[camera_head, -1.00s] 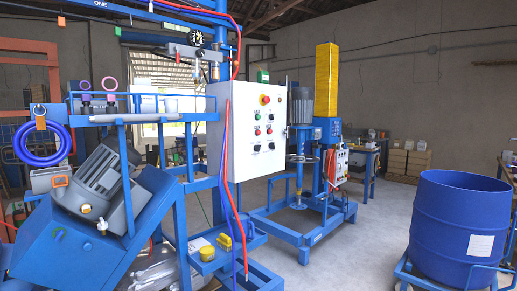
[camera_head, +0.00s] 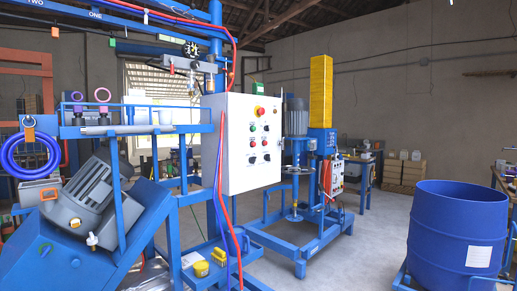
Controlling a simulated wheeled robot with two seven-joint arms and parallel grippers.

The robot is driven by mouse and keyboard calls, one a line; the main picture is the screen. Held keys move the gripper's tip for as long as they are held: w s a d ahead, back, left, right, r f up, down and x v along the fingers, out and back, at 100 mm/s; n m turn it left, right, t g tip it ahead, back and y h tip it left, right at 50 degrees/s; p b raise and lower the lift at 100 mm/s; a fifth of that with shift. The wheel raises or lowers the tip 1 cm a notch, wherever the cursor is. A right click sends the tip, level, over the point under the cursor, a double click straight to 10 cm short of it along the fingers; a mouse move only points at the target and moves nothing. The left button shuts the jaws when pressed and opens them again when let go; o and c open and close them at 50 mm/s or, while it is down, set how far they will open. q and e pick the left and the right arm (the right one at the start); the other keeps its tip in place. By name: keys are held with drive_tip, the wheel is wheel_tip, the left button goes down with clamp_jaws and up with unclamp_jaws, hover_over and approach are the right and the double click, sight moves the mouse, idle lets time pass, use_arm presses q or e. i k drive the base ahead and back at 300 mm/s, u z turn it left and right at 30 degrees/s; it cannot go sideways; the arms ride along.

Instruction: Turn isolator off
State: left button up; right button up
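A white control panel box (camera_head: 239,175) is mounted on a blue frame near the middle of the head view. Its front carries a red round button (camera_head: 260,111), small green and red buttons, and black knobs (camera_head: 252,159) low down. A smaller control box (camera_head: 332,178) is on the blue disperser stand (camera_head: 321,215) behind it, with small red and dark controls. I cannot tell for certain which control is the isolator, or its position. Neither of my grippers is in view.
Red and blue hoses hang by the panel's left side. A grey motor (camera_head: 88,193) on a blue machine is at left. A large blue drum (camera_head: 440,235) stands on a trolley at right. Grey floor (camera_head: 372,240) is open between the disperser and the drum.

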sight(253, 159)
drive_tip(key=z, duration=0.35)
drive_tip(key=i, duration=1.15)
drive_tip(key=z, duration=0.25)
